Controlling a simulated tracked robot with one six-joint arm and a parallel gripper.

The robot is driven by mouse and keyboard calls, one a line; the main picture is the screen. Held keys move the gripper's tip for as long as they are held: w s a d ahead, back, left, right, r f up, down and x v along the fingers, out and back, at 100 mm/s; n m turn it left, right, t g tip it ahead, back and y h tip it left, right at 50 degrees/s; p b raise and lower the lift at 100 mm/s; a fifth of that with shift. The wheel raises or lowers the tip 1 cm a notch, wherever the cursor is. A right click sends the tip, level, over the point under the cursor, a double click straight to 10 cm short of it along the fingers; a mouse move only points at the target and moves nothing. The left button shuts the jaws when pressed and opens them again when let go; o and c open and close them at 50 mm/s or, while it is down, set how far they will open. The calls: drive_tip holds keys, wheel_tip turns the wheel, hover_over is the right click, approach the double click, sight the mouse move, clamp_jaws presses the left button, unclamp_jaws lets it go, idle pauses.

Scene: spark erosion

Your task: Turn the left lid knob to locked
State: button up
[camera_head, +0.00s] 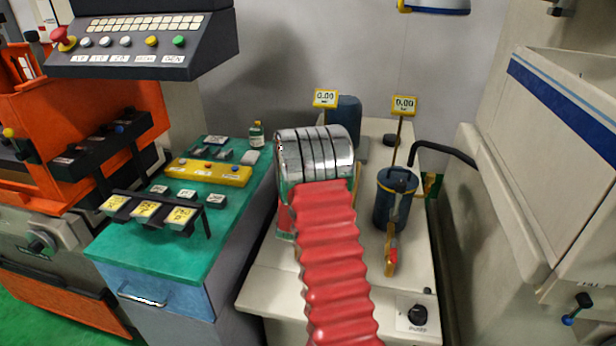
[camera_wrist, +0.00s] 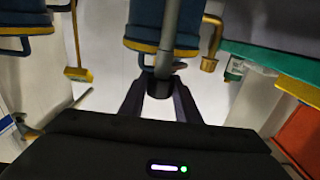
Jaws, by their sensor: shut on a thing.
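In the wrist view, a black lid knob (camera_wrist: 160,86) at the end of a grey bar sits between the dark fingers of my gripper (camera_wrist: 160,98), which is shut on it. The bar crosses in front of a blue canister with a yellow band (camera_wrist: 142,30). In the head view, my arm hides the gripper, the knob and most of the left canister. Part of a blue canister (camera_head: 349,112) shows behind my arm. The right canister (camera_head: 384,210) stands clear to the right. I cannot read any locked mark or the knob's angle.
Two yellow 0.00 displays (camera_head: 325,98) (camera_head: 404,105) stand behind. A black hose (camera_head: 445,150) bends beside the right canister. A green-topped bench (camera_head: 150,245) with small parts stands at left. A white cabinet (camera_head: 570,130) closes off the right.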

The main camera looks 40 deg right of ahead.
drive_tip(key=m+g+h, duration=0.2)
drive_tip(key=g, duration=0.1)
drive_tip(key=m+g+h, duration=0.1)
drive_tip(key=m+g, duration=0.2)
drive_tip(key=g, duration=0.1)
drive_tip(key=shift+g+h, duration=0.3)
drive_tip(key=shift+h, duration=0.1)
drive_tip(key=shift+d+m+g, duration=0.15)
drive_tip(key=shift+m+g, duration=2.05)
drive_tip(key=shift+g, duration=1.2)
drive_tip(key=o, duration=1)
drive_tip(key=shift+o, duration=0.2)
drive_tip(key=shift+r, duration=0.1)
wheel_tip(320, 180, up, 10)
drive_tip(key=shift+f, duration=0.1)
